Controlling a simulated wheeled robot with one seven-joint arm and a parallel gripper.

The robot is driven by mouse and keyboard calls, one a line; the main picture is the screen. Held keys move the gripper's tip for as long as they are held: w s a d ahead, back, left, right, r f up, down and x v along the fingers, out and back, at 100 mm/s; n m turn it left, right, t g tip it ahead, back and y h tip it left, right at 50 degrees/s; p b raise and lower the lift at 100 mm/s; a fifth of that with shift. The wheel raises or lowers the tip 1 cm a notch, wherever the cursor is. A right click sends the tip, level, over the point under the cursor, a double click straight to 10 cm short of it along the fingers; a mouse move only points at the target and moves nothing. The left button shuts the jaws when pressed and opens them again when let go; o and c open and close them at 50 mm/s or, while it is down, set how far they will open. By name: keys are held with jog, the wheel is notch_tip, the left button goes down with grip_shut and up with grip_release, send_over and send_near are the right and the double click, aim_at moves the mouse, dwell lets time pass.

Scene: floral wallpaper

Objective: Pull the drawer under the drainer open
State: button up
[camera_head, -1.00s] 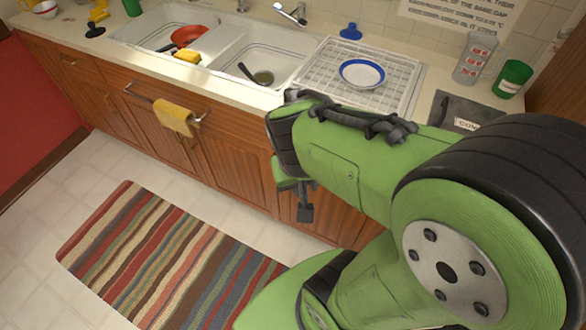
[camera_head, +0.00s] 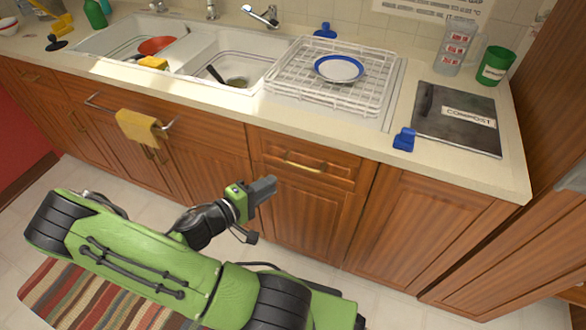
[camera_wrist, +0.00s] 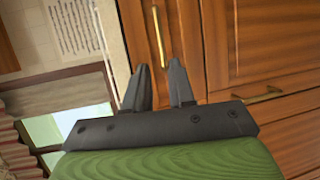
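The drainer is a white wire rack (camera_head: 280,86) on the counter, with a blue-rimmed plate (camera_head: 339,68) on it. The wooden drawer (camera_head: 270,150) below it is shut, flush with the cabinet front. Its brass handle (camera_head: 304,167) is horizontal in the head view. My gripper (camera_head: 270,187) is in front of the cabinet, left of and a little below the handle in the picture. In the wrist view my gripper (camera_wrist: 159,82) has its two fingers apart with nothing between them. The handle (camera_wrist: 159,38) appears beyond the fingertips, and I see no contact.
A cabinet door (camera_head: 315,210) is below the drawer; a second brass handle (camera_wrist: 262,95) shows in the wrist view. A yellow towel (camera_head: 139,126) hangs from a bar at left. A blue clip-like object (camera_head: 404,139) sits at the counter edge. A striped rug (camera_head: 60,290) lies on the floor.

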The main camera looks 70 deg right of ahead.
aim_at(302, 167)
jog(key=b+x, duration=0.2)
jog(key=x, duration=1.1)
jog(key=shift+f, duration=0.15)
grip_shut()
